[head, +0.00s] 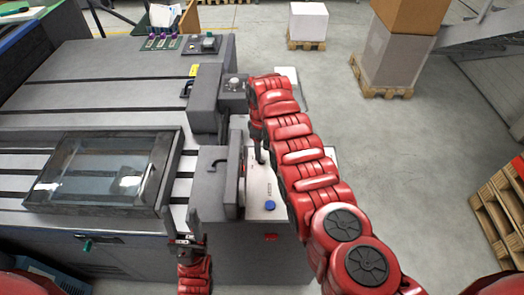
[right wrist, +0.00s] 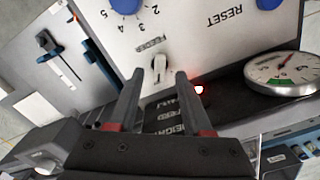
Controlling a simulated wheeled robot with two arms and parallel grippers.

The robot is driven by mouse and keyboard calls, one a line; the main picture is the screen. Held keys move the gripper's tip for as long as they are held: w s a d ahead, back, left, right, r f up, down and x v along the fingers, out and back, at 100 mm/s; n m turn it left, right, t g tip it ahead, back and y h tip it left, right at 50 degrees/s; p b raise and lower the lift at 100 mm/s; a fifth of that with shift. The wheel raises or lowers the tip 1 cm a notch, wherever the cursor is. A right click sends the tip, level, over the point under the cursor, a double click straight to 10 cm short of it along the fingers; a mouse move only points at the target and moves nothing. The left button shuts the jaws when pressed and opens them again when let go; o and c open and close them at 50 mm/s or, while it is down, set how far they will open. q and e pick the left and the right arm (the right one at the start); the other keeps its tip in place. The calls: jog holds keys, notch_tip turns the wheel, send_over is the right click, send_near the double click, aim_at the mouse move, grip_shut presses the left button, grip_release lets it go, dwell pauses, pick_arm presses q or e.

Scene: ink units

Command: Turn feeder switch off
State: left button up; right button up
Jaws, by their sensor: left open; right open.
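In the right wrist view a small white feeder switch (right wrist: 159,66) sits on a white panel (right wrist: 195,45), under a small label that appears upside down. My right gripper (right wrist: 160,90) is open. Its two fingertips lie on either side of the switch in the picture; I cannot tell whether they touch it. In the head view my right gripper (head: 261,152) points down at the panel (head: 258,185) on the grey machine, and the switch is hidden there. My left gripper (head: 182,226) is open and empty at the lower left, in front of the machine.
A red lamp (right wrist: 198,89) glows beside the right finger. A blue dial (right wrist: 125,5), a blue reset button (right wrist: 268,3), a round gauge (right wrist: 285,73) and a black slider (right wrist: 47,43) are nearby. A glass-lidded frame (head: 105,165) lies left. Open floor is at right.

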jog(key=shift+f+b, duration=0.95)
jog(key=shift+f, duration=0.6)
grip_shut()
